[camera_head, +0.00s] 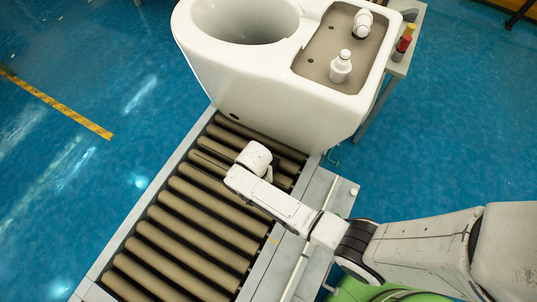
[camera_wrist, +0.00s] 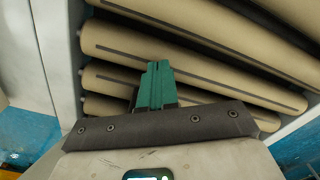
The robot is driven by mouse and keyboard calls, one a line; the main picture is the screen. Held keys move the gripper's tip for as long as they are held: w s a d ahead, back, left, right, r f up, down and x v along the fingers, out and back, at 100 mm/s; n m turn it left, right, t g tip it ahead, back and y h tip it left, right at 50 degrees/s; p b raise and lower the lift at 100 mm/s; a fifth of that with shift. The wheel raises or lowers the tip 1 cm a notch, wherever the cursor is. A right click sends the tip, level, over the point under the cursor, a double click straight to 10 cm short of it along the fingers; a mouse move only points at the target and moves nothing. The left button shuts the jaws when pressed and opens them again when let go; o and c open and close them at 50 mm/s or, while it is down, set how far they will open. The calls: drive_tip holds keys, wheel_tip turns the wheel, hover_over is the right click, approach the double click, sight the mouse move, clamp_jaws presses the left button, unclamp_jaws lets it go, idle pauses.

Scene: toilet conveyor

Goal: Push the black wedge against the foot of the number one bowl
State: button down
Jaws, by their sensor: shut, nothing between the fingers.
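A white toilet bowl (camera_head: 275,85) stands at the far end of the roller conveyor in the head view, its foot resting at the rollers. No number is readable on it. My gripper (camera_wrist: 157,68) shows in the wrist view, with its teal fingers shut together and empty, over or among the tan rollers. In the head view my arm reaches across the rollers from the right, short of the bowl, and its fingertips are hidden. I cannot make out the black wedge in either view.
The conveyor rollers (camera_head: 205,209) run between pale side rails (camera_head: 143,199). White fittings (camera_head: 341,67) sit on the bowl's brown tank area. A side table (camera_head: 409,45) with red and yellow items stands behind the bowl at right. Blue floor lies open to the left.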

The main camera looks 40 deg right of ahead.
drive_tip(key=shift+f+b, duration=0.35)
drive_tip(key=shift+f, duration=0.25)
drive_tip(key=shift+r+p, duration=0.25)
drive_tip(key=shift+p, duration=0.1)
idle(0.3)
drive_tip(key=shift+w+d, duration=0.2)
drive_tip(key=shift+d, duration=0.45)
drive_tip(key=shift+w+d, duration=0.25)
drive_tip(key=shift+d, duration=0.45)
drive_tip(key=shift+w+d, duration=0.2)
drive_tip(key=shift+d, duration=0.45)
idle(3.2)
drive_tip(key=shift+a, duration=0.15)
idle(0.3)
drive_tip(key=shift+s+a+p, duration=0.3)
drive_tip(key=shift+a+p, duration=0.1)
drive_tip(key=shift+a, duration=0.4)
